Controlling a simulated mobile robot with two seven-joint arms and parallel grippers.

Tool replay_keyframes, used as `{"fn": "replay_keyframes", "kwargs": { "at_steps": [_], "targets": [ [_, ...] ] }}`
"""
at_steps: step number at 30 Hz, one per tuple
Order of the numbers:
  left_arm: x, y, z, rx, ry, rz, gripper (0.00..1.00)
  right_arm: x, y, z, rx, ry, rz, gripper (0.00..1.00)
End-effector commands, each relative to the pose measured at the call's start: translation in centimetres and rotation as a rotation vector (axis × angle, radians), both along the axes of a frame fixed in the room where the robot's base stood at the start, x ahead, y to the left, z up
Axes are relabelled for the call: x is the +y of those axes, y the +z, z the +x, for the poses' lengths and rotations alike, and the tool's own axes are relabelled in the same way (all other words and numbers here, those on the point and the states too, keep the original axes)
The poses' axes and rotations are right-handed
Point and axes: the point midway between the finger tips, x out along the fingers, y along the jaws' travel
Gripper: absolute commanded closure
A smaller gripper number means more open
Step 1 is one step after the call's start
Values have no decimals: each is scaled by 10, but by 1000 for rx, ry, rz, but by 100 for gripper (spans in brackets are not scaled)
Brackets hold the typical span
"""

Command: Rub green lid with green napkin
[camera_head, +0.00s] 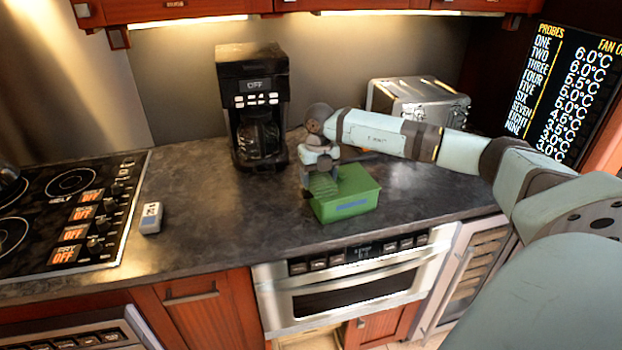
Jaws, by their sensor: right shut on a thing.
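A green box (362,206) stands on the dark countertop, right of the coffee maker. Its green top (358,180) looks like the lid. My right gripper (320,172) is over the left end of this top, pointing down. It is shut on a small darker green piece (322,187), which looks like the green napkin. The napkin lies at or just over the lid's left edge; I cannot tell whether they touch. The gripper hides part of the lid. My left gripper is not in view.
A coffee maker (252,105) stands behind, and a metal toaster (418,98) stands at the back right. A small grey device (151,217) lies near the cooktop (70,205). A microwave drawer (355,283) is below the counter's front edge.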

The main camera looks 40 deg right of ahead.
Motion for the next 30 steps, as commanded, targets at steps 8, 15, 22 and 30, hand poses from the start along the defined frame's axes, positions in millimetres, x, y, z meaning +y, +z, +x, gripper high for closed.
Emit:
{"fn": "replay_keyframes", "kwargs": {
  "at_steps": [8, 15, 22, 30],
  "targets": [
    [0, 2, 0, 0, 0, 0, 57, -7, 0, -4, 4, 0, -1, 50],
    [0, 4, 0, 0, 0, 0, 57, 6, 1, 2, 2, 2, 0, 50],
    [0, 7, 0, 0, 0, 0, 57, 25, 1, 10, 2, 1, 1, 50],
    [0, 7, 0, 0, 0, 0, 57, 29, 1, 12, 2, 0, -1, 50]
  ]
}}
